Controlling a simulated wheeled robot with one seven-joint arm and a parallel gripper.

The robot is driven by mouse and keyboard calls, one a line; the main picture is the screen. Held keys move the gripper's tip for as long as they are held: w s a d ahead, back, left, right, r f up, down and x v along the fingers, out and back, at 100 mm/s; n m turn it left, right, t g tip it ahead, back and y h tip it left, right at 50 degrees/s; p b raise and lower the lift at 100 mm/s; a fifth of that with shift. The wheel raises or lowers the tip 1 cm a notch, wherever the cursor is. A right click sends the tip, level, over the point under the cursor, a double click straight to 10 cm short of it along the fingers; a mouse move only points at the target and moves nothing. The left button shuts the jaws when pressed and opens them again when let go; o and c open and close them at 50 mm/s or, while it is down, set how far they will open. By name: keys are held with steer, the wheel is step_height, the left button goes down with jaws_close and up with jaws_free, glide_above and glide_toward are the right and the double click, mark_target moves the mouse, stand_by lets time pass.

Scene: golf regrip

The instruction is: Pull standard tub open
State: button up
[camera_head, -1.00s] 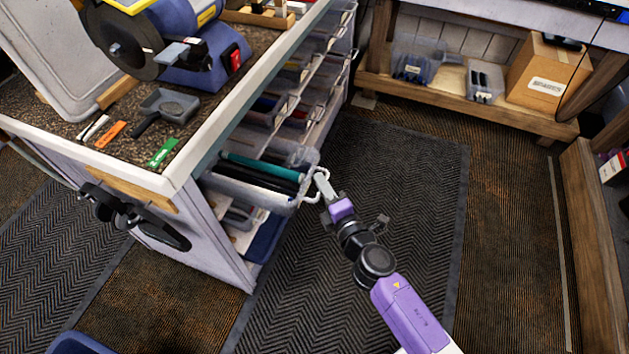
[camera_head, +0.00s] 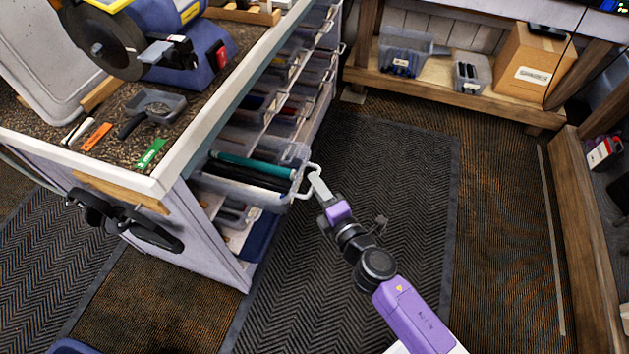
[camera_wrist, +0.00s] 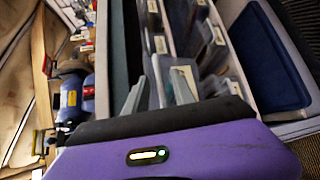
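The standard tub appears to be the clear plastic tub (camera_head: 284,192) with teal and black grips lying in it, jutting from the workbench side in the head view. A white loop handle (camera_head: 303,192) is on its front. My gripper (camera_head: 317,184) is at this handle, its fingertips at or inside the loop; exact contact is hard to see. In the wrist view the two grey fingers (camera_wrist: 158,92) stand apart with a gap between them. The handle is not clearly visible there.
The workbench (camera_head: 158,190) holds a grinder (camera_head: 185,60) and small tools. Other clear tubs (camera_head: 285,85) line its side. A black floor mat (camera_head: 390,180) gives free room right of the tub. A wooden shelf (camera_head: 440,92) with a cardboard box (camera_head: 535,65) stands behind.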

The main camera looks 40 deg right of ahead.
steer(key=b+v, duration=0.1)
steer(key=v, duration=0.4)
steer(key=shift+s, duration=0.25)
steer(key=shift+a, duration=0.1)
